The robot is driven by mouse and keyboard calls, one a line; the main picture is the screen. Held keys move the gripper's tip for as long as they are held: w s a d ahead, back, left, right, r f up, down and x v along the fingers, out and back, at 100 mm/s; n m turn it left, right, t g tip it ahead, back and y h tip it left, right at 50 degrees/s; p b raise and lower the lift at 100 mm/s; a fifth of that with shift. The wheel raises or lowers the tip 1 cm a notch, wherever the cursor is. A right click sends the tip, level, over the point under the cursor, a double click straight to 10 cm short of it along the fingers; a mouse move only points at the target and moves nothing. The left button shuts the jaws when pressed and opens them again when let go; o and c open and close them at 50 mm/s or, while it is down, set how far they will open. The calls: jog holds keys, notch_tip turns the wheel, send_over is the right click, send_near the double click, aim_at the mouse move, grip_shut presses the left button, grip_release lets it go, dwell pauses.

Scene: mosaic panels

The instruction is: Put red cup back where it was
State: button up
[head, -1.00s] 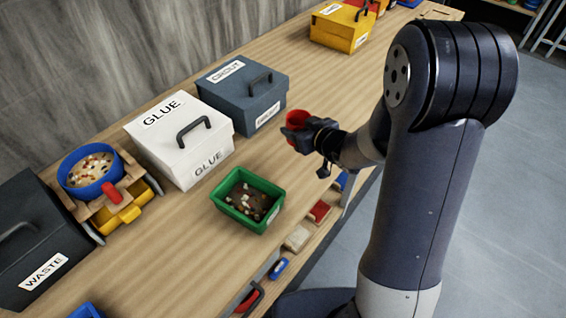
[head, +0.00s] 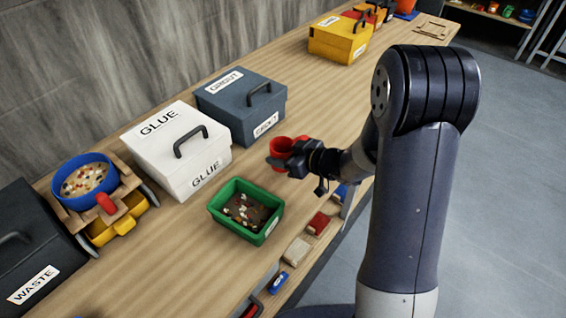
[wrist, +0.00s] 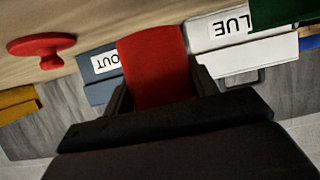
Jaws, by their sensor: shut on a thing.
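The red cup (head: 281,150) is held in my gripper (head: 280,161), over the front part of the wooden bench, to the right of the grout box and above and right of the green tray. In the wrist view the red cup (wrist: 155,65) fills the gap between the two dark fingers of my gripper (wrist: 160,92), which are shut on it. The cup's mouth looks upward in the head view. Whether its base touches the bench is hidden.
A green tray (head: 216,209) of chips, a white glue box (head: 165,150), a grey grout box (head: 225,105) and a blue bowl (head: 60,196) stand on the bench. A red knob-shaped thing (wrist: 42,47) shows in the wrist view. The bench behind, toward the yellow box (head: 335,42), is clear.

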jog(key=shift+f, duration=1.75)
jog(key=shift+f, duration=0.2)
jog(key=o, duration=1.1)
jog(key=shift+o, duration=0.2)
jog(key=shift+r, duration=0.2)
jog(key=shift+s+d+r, duration=0.1)
jog(key=shift+d, duration=0.1)
jog(key=v, duration=1.1)
jog(key=shift+s+d+r, duration=0.1)
jog(key=shift+s+d, duration=0.1)
jog(key=shift+s, duration=0.05)
